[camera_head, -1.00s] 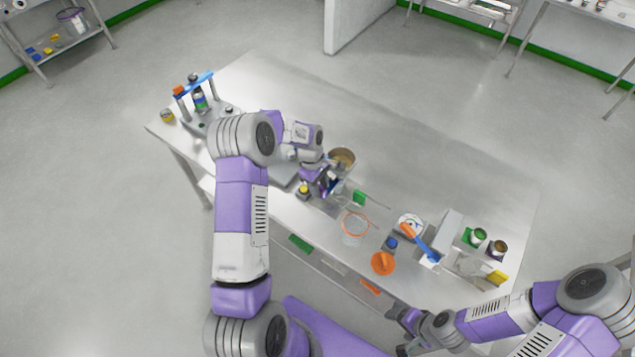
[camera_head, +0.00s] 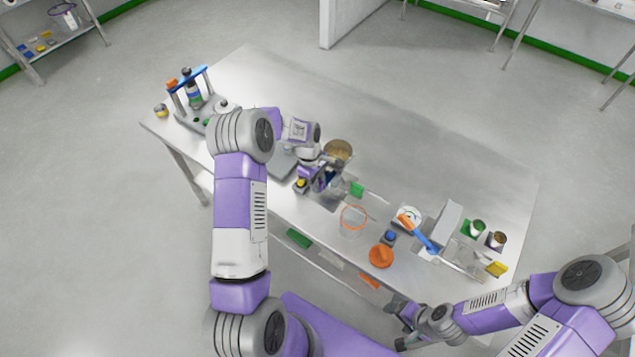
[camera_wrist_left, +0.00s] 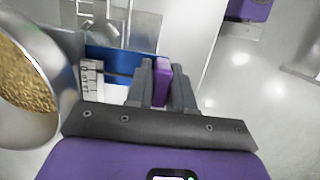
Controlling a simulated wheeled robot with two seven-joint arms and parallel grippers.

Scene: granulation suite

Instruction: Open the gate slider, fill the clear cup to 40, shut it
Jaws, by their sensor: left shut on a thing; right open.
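My left gripper (camera_head: 322,182) is beside the round hopper (camera_head: 338,151) of tan granules, toward the table's front. In the left wrist view, its fingers (camera_wrist_left: 162,84) are shut on a small upright purple tab (camera_wrist_left: 163,80), which looks like the gate slider's handle. The hopper (camera_wrist_left: 38,95) fills the left side there. A white strip with black marks (camera_wrist_left: 92,78) stands before a blue panel (camera_wrist_left: 120,63). A clear cup with an orange rim (camera_head: 353,221) stands on the table; whether it is the task's cup I cannot tell. The gate opening is hidden. My right gripper (camera_head: 402,325) is open and empty off the front edge.
Right of the cup are an orange lid (camera_head: 381,256), a blue-handled tool (camera_head: 424,240), a clear box (camera_head: 463,256) and small cans (camera_head: 496,240). A blue-topped stand (camera_head: 187,78) is at the left end. The table's back right (camera_head: 440,150) is clear.

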